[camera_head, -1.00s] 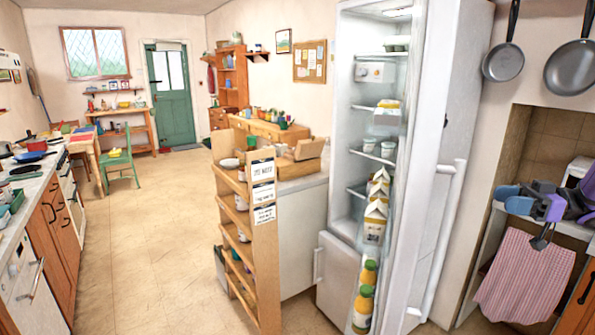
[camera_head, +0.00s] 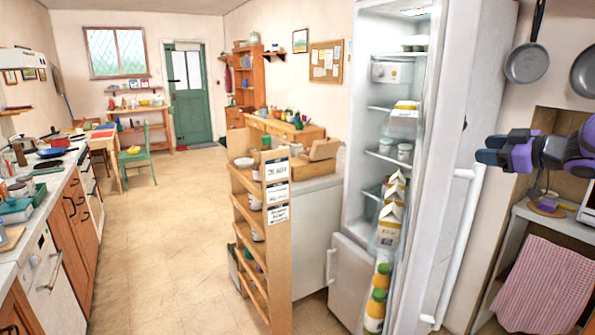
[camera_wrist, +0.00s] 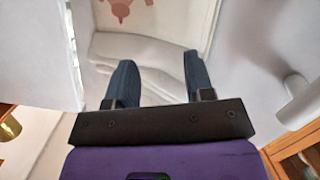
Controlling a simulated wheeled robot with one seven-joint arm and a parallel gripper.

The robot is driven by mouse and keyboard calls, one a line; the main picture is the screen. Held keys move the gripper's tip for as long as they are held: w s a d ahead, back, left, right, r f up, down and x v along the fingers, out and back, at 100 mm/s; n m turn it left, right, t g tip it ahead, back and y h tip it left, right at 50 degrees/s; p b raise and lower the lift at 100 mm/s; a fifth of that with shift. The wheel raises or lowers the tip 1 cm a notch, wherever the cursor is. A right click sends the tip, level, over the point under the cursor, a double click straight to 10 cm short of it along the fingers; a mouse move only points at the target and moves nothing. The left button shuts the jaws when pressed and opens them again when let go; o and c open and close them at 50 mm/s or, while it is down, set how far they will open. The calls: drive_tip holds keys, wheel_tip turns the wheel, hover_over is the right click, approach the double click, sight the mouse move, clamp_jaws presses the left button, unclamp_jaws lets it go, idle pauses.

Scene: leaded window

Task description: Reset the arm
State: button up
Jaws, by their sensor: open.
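My gripper (camera_head: 488,150) is at the right of the head view, on my purple and black arm. It points left, toward the fridge door handle, and appears raised above the counter at the right. In the wrist view its two dark fingers (camera_wrist: 160,78) are spread apart with nothing between them. White surfaces fill most of the view beyond the fingers.
The tall white fridge (camera_head: 408,75) stands open, with cartons (camera_head: 388,225) and bottles (camera_head: 377,297) inside. Its door handle (camera_head: 456,245) is left of my gripper. Pans (camera_head: 526,63) hang above at the right. A wooden shelf rack (camera_head: 278,255) stands left of the fridge. The floor (camera_head: 170,240) is clear.

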drive_tip(key=s+a+r+m+h, duration=0.3)
drive_tip(key=s+r+m+h, duration=0.45)
drive_tip(key=s+h, duration=0.2)
drive_tip(key=s+a+f+m+g, duration=0.1)
drive_tip(key=s+a+f+g, duration=0.1)
drive_tip(key=s, duration=0.6)
drive_tip(key=s+a+f+m+g+y, duration=0.1)
drive_tip(key=s+a+f+g, duration=0.2)
drive_tip(key=s+a, duration=0.2)
drive_tip(key=s+a+f+m+g, duration=0.1)
drive_tip(key=s+a+f+g, duration=0.2)
drive_tip(key=s, duration=0.7)
drive_tip(key=shift+s+a+f+m+y, duration=0.3)
drive_tip(key=shift+a+m+y, duration=0.05)
drive_tip(key=shift+a, duration=0.35)
